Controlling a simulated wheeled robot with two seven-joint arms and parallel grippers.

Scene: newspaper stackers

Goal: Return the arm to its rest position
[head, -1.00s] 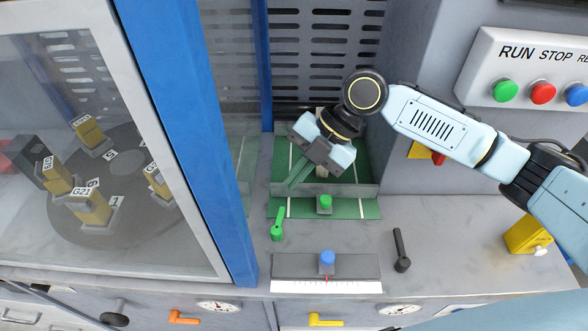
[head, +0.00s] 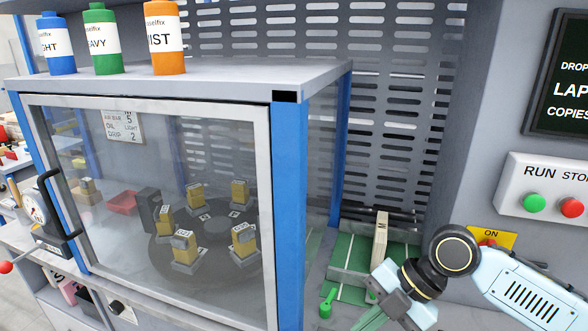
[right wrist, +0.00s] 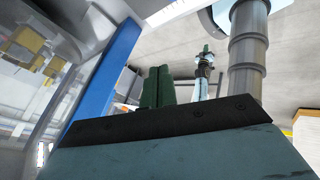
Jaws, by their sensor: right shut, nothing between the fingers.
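My right arm comes in from the right in the head view. Its gripper (head: 372,318) is at the bottom edge, in front of the green-floored tray (head: 345,255), with green fingers pointing down and left. In the right wrist view its two green fingers (right wrist: 158,88) are together with nothing between them. A pale block with a letter on its end (head: 381,238) stands upright in the tray. A small light-blue and black arm end with a green tip, apparently my left gripper (right wrist: 206,48), shows in the right wrist view, too small to read its fingers.
A glazed cabinet (head: 289,210) with a blue post stands left of the arm, holding a turntable with several yellow blocks. A green lever (head: 327,302) is left of the gripper. A button panel (head: 545,190) is at right. Blue, green and orange bottles (head: 165,40) stand on the cabinet.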

